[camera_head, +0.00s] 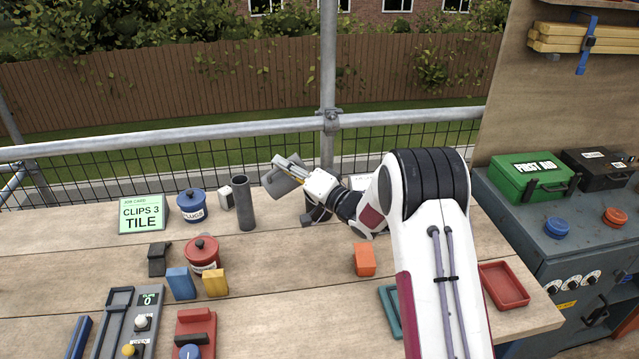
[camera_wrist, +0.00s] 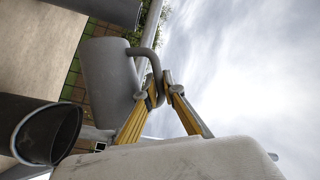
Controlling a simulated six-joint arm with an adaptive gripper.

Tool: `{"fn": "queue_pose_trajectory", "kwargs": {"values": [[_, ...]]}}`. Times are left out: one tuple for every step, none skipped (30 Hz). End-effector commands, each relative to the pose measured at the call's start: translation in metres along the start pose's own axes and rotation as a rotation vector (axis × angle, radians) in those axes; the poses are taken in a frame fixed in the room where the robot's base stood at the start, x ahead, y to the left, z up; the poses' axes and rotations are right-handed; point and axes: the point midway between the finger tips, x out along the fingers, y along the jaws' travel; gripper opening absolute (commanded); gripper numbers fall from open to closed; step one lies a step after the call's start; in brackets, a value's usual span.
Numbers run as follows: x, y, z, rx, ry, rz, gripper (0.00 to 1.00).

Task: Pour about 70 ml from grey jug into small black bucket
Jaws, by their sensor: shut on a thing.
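My gripper (camera_head: 285,163) is shut on the handle of the grey jug (camera_head: 281,183) and holds it above the back of the bench, tilted. In the wrist view the jug (camera_wrist: 106,80) hangs beside the yellow-sided fingers (camera_wrist: 160,95), with its handle between the fingertips. The small black bucket (camera_head: 317,212) stands on the bench, partly hidden behind my wrist, to the right of and below the jug. The wrist view shows the bucket (camera_wrist: 18,112) upright, with a dark inside. No stream of liquid shows, and I cannot see the level in either.
A tall dark tube (camera_head: 244,204) stands close left of the jug. Beyond it are a small white item (camera_head: 226,197), a blue lidded pot (camera_head: 191,207) and a job card (camera_head: 142,215). A red lidded pot (camera_head: 202,256) and an orange block (camera_head: 364,260) are nearer. Bare bench lies between them.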

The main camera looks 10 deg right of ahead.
Motion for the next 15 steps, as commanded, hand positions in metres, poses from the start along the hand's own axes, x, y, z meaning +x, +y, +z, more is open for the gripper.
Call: {"fn": "queue_pose_trajectory", "kwargs": {"values": [[-0.0002,-0.0006,-0.0014,0.005,0.003,-0.004,0.0],[-0.0003,-0.0009,-0.0019,0.009,0.005,-0.006,0.0],[-0.0006,-0.0001,-0.002,0.015,0.007,-0.008,0.0],[-0.0008,0.0002,-0.0022,0.019,0.008,-0.01,0.0],[-0.001,0.0004,-0.0024,0.023,0.01,-0.012,0.0],[-0.0013,0.0009,-0.0028,0.03,0.012,-0.014,0.0],[-0.0016,0.0013,-0.0031,0.035,0.014,-0.016,0.0],[-0.0018,0.0017,-0.0034,0.04,0.015,-0.018,0.0],[-0.0021,0.0022,-0.0037,0.046,0.018,-0.02,0.0],[-0.0023,0.0026,-0.004,0.05,0.019,-0.022,0.0],[-0.0025,0.0028,-0.0044,0.055,0.021,-0.024,0.0],[-0.0029,0.0031,-0.0048,0.061,0.023,-0.027,0.0],[-0.0031,0.0033,-0.0051,0.066,0.025,-0.03,0.0],[-0.0034,0.0035,-0.0054,0.071,0.027,-0.033,0.0],[-0.0037,0.0038,-0.0059,0.079,0.029,-0.036,0.0]]}}
